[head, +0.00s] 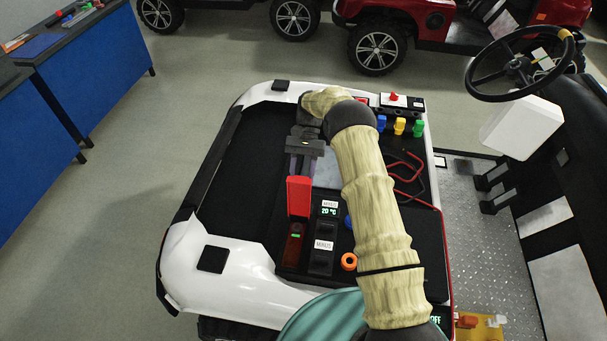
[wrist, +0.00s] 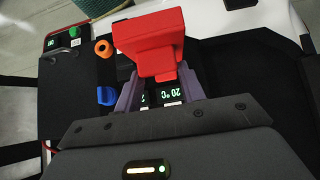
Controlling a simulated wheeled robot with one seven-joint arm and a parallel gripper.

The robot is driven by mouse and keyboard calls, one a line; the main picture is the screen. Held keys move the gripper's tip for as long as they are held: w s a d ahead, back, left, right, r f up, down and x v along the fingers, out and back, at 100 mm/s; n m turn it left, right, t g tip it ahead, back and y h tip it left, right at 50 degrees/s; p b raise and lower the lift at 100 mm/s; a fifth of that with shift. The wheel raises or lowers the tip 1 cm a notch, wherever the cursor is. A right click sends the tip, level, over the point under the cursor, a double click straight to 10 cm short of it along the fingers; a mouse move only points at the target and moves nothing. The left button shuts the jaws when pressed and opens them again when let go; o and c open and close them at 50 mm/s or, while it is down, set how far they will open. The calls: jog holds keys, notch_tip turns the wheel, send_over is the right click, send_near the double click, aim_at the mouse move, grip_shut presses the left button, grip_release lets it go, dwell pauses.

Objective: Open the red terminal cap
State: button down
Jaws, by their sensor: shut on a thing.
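The red terminal cap (head: 299,197) is in the middle of the black panel in the head view, just beyond a dark red block with a small green light (head: 295,232). In the wrist view the cap (wrist: 150,40) is large and bright red. My gripper (head: 300,172) is at the cap's far end in the head view. In the wrist view the two grey fingers of my gripper (wrist: 157,82) are on either side of the cap's near part, shut on it. The fingers hide part of the cap's sides. Whatever lies under the cap is hidden.
Displays (head: 328,211), an orange ring (head: 348,261) and a blue knob (wrist: 106,96) are close to the cap. Blue, yellow and green plugs (head: 400,126) and red cables (head: 405,175) lie beyond my arm. A steering wheel (head: 520,65) is at right.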

jog(key=shift+s+d+f, duration=0.1)
jog(key=shift+f, duration=0.3)
jog(key=c, duration=0.8)
grip_release()
jog(key=shift+c, duration=0.2)
jog(key=shift+r, duration=0.15)
jog(key=shift+r, duration=0.1)
notch_tip(320, 180, up, 10)
jog(key=b, duration=0.3)
